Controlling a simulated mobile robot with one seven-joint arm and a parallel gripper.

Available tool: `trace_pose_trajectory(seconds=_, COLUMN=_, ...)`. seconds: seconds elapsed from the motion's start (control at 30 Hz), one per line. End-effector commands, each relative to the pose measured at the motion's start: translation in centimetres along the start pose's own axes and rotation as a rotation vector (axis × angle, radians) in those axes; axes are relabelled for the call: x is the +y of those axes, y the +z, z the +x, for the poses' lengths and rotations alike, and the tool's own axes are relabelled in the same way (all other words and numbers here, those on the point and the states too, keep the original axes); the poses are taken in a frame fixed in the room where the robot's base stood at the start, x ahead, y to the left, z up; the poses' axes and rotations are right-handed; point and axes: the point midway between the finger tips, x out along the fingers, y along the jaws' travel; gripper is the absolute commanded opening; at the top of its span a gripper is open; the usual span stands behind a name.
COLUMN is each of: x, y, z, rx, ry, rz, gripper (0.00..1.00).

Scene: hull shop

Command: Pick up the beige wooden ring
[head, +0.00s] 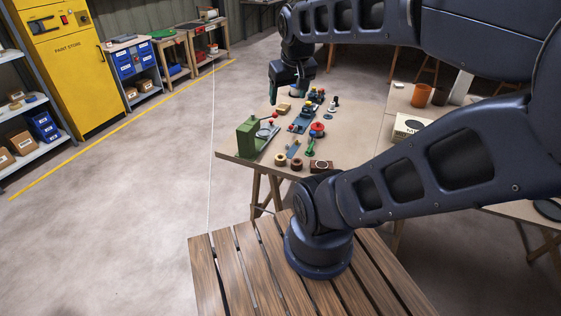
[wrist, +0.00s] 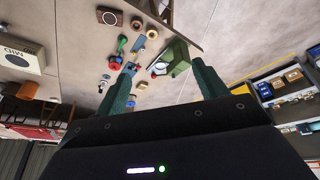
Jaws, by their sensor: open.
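The beige wooden ring (head: 281,163) lies flat near the front edge of the workbench in the head view, left of a darker brown ring (head: 297,166). In the wrist view the beige ring (wrist: 152,38) is above the space between my fingers, with the brown ring (wrist: 136,26) at its upper left. My gripper (head: 286,95) hangs over the far left part of the bench, well behind the ring. In the wrist view my gripper (wrist: 163,66) is open, with its fingers wide apart and nothing between them.
A green vise-like tool (head: 247,138) stands left of the rings. A brown block with a round mark (head: 321,166) is to their right. Green, red and blue parts lie behind them. A second table (head: 400,106) holds a white box (head: 408,126) and an orange pot (head: 420,95).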

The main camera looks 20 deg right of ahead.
Motion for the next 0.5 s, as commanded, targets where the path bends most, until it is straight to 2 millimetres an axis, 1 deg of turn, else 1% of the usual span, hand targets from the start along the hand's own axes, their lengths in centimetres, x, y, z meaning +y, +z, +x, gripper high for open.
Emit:
trace_pose_trajectory(seconds=0.2, x=1.0, y=-2.5, z=3.4, rx=-0.085, ry=0.067, rz=-0.167, gripper=0.71)
trace_pose_trajectory(seconds=0.37, x=1.7, y=-4.2, z=6.2, rx=-0.147, ry=0.107, rz=-0.305, gripper=0.71)
trace_pose_trajectory(seconds=0.5, x=2.1, y=-5.6, z=8.8, rx=-0.203, ry=0.132, rz=-0.431, gripper=0.71)
